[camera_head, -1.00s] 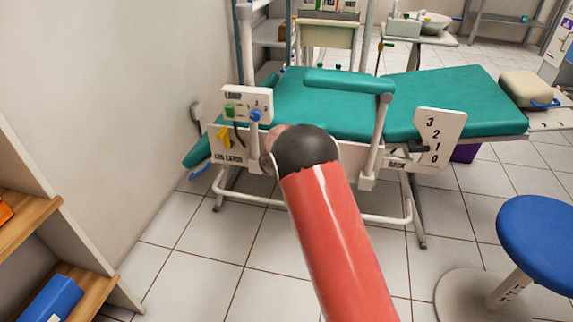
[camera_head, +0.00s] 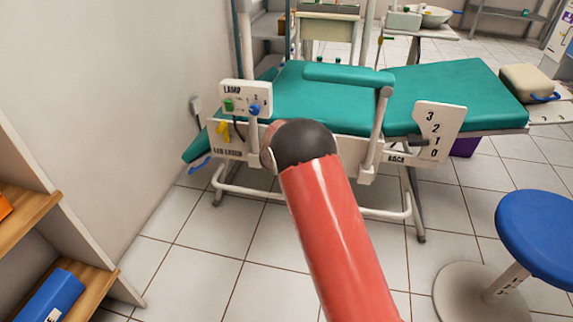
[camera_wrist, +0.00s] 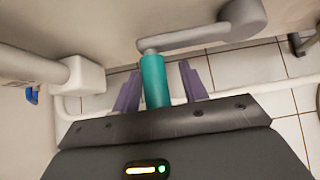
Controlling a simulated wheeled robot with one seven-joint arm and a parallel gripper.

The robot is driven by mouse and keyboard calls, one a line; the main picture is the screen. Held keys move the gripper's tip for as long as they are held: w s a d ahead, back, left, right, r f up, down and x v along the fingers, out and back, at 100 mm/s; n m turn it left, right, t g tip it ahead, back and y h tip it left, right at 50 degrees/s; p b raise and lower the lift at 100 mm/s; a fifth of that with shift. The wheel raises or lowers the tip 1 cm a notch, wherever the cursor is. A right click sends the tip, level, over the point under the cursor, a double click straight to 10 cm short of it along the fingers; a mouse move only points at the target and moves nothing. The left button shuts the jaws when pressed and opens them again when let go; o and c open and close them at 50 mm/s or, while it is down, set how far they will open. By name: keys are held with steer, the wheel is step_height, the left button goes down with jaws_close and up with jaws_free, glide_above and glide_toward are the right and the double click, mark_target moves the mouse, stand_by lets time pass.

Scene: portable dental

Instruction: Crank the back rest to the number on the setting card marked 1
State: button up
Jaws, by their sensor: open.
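In the wrist view, the crank's teal handle (camera_wrist: 155,80) stands between the two purple fingers of my gripper (camera_wrist: 160,88). The fingers are open, with a gap on each side of the handle. The crank's grey arm (camera_wrist: 205,38) runs from the handle's far end to a round hub at upper right. In the head view my red arm hides my gripper and the crank. The green back rest (camera_head: 450,92) looks nearly flat. The white BACK scale plate (camera_head: 441,122) reads 3, 2, 1, 0 from the top; a dark pointer (camera_head: 416,142) sits near its lower numbers. I cannot identify a setting card.
A white lamp and leg-latch panel (camera_head: 243,97) is left of my arm. A white armrest post (camera_head: 376,130) stands right of it. A blue stool (camera_head: 540,235) is at right, wooden shelves (camera_head: 40,225) at left. The tiled floor between is clear.

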steer(key=v, duration=0.7)
steer(key=shift+s+r, duration=0.2)
steer(key=shift+s, duration=0.1)
